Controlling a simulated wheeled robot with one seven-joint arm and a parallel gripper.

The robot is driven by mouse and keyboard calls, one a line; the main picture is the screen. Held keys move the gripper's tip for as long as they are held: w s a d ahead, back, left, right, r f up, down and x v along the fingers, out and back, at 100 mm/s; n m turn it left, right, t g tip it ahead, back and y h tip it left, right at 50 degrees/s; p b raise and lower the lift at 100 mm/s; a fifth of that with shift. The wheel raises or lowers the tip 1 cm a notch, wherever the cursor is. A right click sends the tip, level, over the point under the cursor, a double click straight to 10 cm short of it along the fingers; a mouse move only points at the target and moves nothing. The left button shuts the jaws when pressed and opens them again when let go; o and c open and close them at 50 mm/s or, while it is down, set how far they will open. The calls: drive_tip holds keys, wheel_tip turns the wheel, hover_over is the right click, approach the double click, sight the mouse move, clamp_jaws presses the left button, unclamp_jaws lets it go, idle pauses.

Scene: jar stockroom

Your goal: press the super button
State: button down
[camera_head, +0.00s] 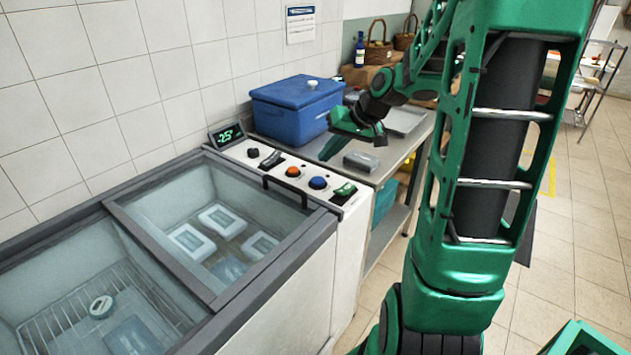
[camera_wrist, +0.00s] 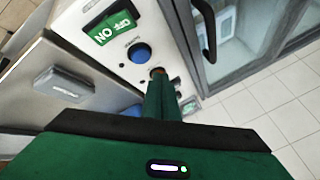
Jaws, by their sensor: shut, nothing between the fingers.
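The control panel (camera_head: 330,197) of the chest freezer carries an orange button (camera_head: 293,171) and a blue button (camera_head: 318,183). A label beside the blue button (camera_wrist: 139,53) shows in the wrist view, too blurred to read, so I cannot tell which button is the super button. A green ON/OFF rocker switch (camera_head: 345,190) sits at the panel's right end. My gripper (camera_head: 329,150) is shut and empty, above and behind the panel in the head view. In the wrist view its fingers (camera_wrist: 160,80) partly cover the orange button (camera_wrist: 157,71). Contact with a button is not visible.
The freezer (camera_head: 115,210) has glass lids and a dark handle (camera_head: 288,191). A blue cooler box (camera_head: 296,106) and a small grey box (camera_head: 361,161) stand on the metal table beyond the panel. A black knob (camera_head: 253,152) and a display (camera_head: 227,134) sit at the panel's left end.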

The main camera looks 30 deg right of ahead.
drive_tip(key=r+t+y, duration=0.1)
drive_tip(key=t, duration=0.1)
hover_over(322, 181)
drive_tip(key=shift+w, duration=0.15)
drive_tip(key=shift+f, duration=4.35)
drive_tip(key=shift+f, duration=0.9)
drive_tip(key=shift+r, duration=0.95)
drive_tip(key=shift+r, duration=0.1)
